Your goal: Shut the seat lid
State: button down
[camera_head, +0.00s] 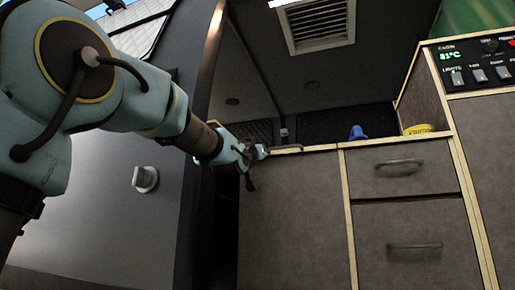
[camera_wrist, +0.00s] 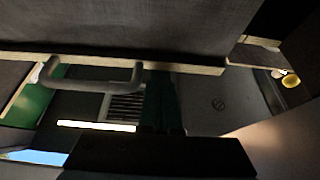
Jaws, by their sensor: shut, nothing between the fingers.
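The seat box has a grey-brown front panel (camera_head: 292,215) with a pale top edge. A bar handle (camera_head: 299,149) shows at that edge, where the lid is. The edge looks about level with the neighbouring counter; whether a gap remains under the lid cannot be told. My gripper (camera_head: 256,153) is shut and empty at the box's upper left corner, left of the handle. In the wrist view a brown panel (camera_wrist: 130,25) with a pale edge fills the top, with the grey handle (camera_wrist: 92,78) against it. My dark gripper fingers (camera_wrist: 162,80) reach close to that edge; contact is unclear.
Two drawers with handles (camera_head: 399,165) stand right of the seat box. A blue item (camera_head: 357,132) and a yellow roll (camera_head: 418,129) rest above them. A control panel (camera_head: 480,62) is at the right. A dark door pillar (camera_head: 208,90) stands close left of my gripper.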

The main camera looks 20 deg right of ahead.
jog(key=shift+w+d+f, duration=0.1)
jog(key=shift+w+f, duration=0.05)
jog(key=shift+f, duration=0.75)
notch_tip(320, 180, up, 6)
jog(key=p, duration=0.4)
jog(key=f+v, duration=0.2)
jog(key=v, duration=0.8)
jog(key=shift+w+f+p, duration=0.15)
jog(key=shift+w+p, duration=0.1)
jog(key=shift+p, duration=0.15)
jog(key=shift+d, duration=0.2)
